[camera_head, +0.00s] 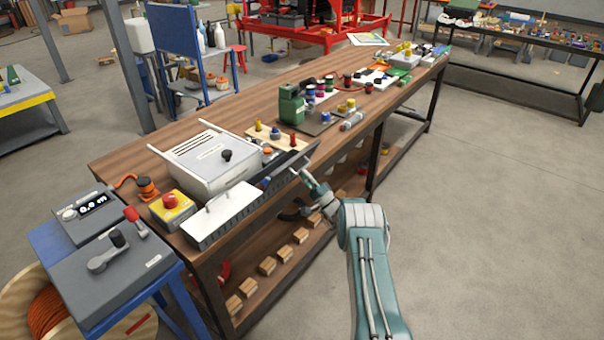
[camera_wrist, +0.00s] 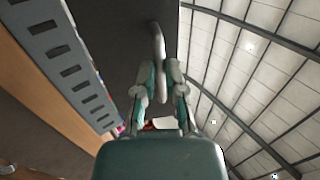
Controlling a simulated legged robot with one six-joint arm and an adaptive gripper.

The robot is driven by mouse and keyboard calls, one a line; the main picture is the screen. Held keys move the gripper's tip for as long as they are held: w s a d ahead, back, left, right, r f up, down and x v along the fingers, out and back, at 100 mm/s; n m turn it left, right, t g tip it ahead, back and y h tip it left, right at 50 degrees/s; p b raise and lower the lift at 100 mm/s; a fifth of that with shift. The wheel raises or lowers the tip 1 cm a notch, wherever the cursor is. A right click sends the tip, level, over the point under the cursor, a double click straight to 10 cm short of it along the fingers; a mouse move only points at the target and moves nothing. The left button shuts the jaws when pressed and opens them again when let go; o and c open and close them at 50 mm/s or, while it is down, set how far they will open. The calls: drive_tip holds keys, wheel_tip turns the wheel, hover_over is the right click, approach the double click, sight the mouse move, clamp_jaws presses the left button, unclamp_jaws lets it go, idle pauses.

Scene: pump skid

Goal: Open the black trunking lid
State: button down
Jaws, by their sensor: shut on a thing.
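The black trunking lid (camera_head: 291,166) is at the front edge of the wooden workbench, on the right part of the slotted grey trunking (camera_head: 250,213). It looks tilted up from the trunking, but its exact angle is hard to tell. In the wrist view the lid is a dark panel (camera_wrist: 118,22) at the top, with a grey bar handle (camera_wrist: 158,42) on it. My gripper (camera_wrist: 160,76) is shut on this handle from below. In the head view my gripper (camera_head: 308,180) is small and partly hidden by my arm, at the lid's front side.
A white cover (camera_head: 222,211) lies over the left part of the trunking. A yellow box with a red button (camera_head: 171,207) is to the left. Wooden blocks sit on the lower shelf. The floor at right is clear.

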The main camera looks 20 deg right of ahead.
drive_tip(key=shift+a+f, duration=0.1)
drive_tip(key=shift+f, duration=0.15)
idle(0.3)
drive_tip(key=c, duration=0.7)
unclamp_jaws()
drive_tip(key=shift+w, duration=0.1)
drive_tip(key=v, duration=1.2)
drive_tip(key=shift+w+f, duration=0.1)
drive_tip(key=shift+f, duration=0.15)
